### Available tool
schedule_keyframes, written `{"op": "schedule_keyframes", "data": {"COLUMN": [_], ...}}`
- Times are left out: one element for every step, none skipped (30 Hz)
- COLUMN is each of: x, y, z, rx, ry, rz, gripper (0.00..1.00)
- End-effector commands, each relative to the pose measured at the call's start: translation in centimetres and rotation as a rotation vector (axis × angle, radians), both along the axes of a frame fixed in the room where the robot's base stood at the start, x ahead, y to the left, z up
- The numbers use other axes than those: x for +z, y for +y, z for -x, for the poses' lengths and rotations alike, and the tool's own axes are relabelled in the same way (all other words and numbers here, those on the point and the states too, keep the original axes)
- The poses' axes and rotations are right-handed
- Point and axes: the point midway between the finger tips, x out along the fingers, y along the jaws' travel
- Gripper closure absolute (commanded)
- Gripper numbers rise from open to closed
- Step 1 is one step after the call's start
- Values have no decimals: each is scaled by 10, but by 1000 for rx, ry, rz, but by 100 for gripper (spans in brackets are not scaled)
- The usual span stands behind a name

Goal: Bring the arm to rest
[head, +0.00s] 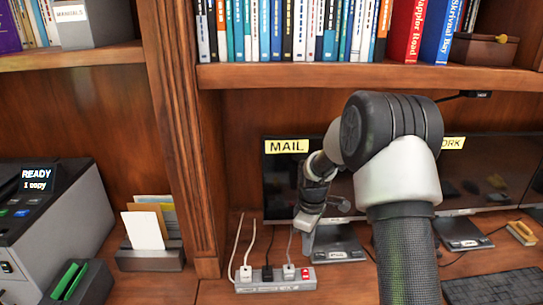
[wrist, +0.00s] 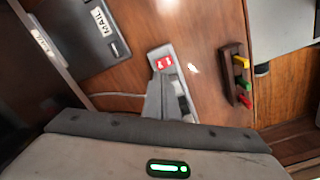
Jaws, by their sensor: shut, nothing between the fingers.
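My arm rises from the lower right of the head view and bends over at a black elbow joint. My gripper (head: 305,222) hangs at its end, in front of the monitor labelled MAIL (head: 285,190) and above the desk. In the wrist view my gripper (wrist: 160,88) is shut and empty, its fingers together over the desk. A grey power strip (head: 262,286) with a red switch lies on the desk below it; it also shows past the fingertips in the wrist view (wrist: 158,51). I cannot tell the exact gap between them.
A second monitor (head: 490,170) and a keyboard (head: 495,288) are at right. A wood post (head: 185,130) divides the bays. A printer (head: 50,215) and letter holder (head: 150,259) stand left. A book shelf (head: 300,76) runs above. A dark wooden rack (wrist: 232,76) shows in the wrist view.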

Motion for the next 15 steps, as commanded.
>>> {"op": "schedule_keyframes", "data": {"x": [24,38,60,77,95,120,138,154,176,191,205,223,236,248,262], "y": [0,-1,-1,-2,-2,-2,-2,-2,-3,-3,-3,-3,-3,-3,-3], "z": [2,5,10,15,22,32,40,49,61,71,81,95,106,117,133], "rx": [-23,-44,-76,-104,-135,-180,-215,-251,-297,-332,-367,-414,-449,-485,-532], "ry": [-20,-32,-51,-66,-81,-104,-120,-137,-160,-176,-192,-214,-231,-246,-268], "rz": [4,6,9,11,12,12,11,9,4,0,-4,-13,-19,-28,-40], "gripper": [100,100,100,100,100,100,100,100,100,100,100,100,100,100,100]}}
